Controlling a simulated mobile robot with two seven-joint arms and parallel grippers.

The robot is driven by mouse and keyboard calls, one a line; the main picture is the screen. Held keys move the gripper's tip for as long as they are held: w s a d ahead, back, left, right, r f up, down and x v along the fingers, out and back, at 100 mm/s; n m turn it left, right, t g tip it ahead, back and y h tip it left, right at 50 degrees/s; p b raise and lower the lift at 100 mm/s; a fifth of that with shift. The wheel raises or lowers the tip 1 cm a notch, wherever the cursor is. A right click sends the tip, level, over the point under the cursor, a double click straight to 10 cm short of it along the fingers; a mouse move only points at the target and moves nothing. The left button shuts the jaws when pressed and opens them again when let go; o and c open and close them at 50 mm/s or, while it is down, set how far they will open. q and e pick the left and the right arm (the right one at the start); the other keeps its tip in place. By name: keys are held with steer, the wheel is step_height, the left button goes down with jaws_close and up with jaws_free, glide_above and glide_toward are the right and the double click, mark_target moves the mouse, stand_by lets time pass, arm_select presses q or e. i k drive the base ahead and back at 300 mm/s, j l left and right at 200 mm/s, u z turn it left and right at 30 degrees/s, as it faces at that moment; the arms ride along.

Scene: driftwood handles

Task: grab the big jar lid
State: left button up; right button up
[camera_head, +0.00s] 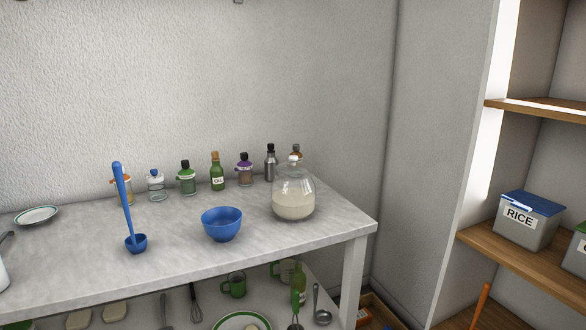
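The big glass jar (293,199) stands upright on the right part of the grey table, partly filled with a pale, cream-coloured content. Its lid (293,163) sits on top and is clear with a small whitish knob. A small brown-topped bottle stands close behind the lid. Neither of my grippers shows in the head view.
The table (180,245) also holds a blue bowl (221,224), a blue ladle (136,243), a plate (37,215) and a back row of bottles and small jars, including a green oil bottle (217,172). Shelves with a rice box (528,219) stand right.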

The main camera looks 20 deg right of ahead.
mark_target(293, 166)
steer(key=z, duration=1.1)
steer(key=i+z, duration=0.25)
steer(key=i+j+z, duration=0.1)
steer(key=i+z, duration=0.2)
steer(key=i, duration=0.1)
